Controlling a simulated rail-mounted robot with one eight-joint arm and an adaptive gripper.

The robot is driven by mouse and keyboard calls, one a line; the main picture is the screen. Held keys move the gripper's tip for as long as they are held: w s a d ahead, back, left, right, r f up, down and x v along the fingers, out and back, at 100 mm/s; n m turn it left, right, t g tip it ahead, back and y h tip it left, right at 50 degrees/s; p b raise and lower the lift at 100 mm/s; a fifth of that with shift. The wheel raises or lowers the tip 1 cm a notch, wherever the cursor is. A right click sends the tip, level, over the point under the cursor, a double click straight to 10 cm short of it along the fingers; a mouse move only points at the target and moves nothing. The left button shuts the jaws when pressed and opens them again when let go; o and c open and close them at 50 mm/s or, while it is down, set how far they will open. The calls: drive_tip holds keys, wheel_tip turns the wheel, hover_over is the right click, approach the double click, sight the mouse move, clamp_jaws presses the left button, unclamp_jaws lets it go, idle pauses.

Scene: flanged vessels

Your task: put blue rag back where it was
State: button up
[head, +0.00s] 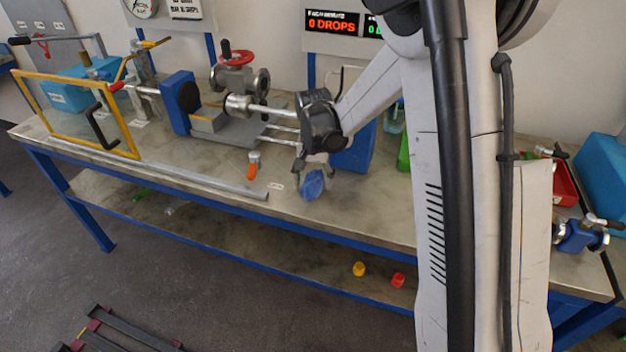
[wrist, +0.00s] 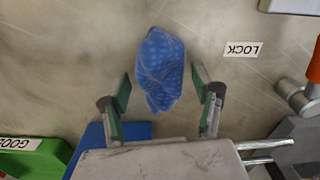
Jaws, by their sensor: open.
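The blue rag (head: 312,185) is a crumpled, spotted cloth on the metal bench top (head: 225,205), near its front edge. In the wrist view the rag (wrist: 160,68) lies just ahead of and partly between the fingers. My gripper (head: 318,168) points down over the rag; in the wrist view its green-padded fingers (wrist: 162,98) stand apart, one on each side of the rag. I cannot tell whether the fingers touch it. A label reading LOCK (wrist: 242,49) lies on the bench beside the rag.
An orange-handled fitting (head: 253,166) stands left of the rag. A blue block (head: 355,150) and a green item (head: 404,152) are behind it. A valve with a red handwheel (head: 235,65) is further back. A long metal bar (head: 200,168) lies along the front left.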

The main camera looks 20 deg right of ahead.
sight(313, 181)
wheel_tip(313, 181, up, 12)
drive_tip(key=s+r+n+t, duration=0.25)
drive_tip(key=s+r, duration=0.65)
drive_tip(key=s, duration=0.5)
drive_tip(key=s+n+t, duration=0.3)
drive_tip(key=s+t, duration=0.1)
drive_tip(key=s, duration=0.9)
drive_tip(key=shift+s+f+p, duration=0.35)
drive_tip(key=shift+s, duration=0.05)
drive_tip(key=shift+t, duration=0.25)
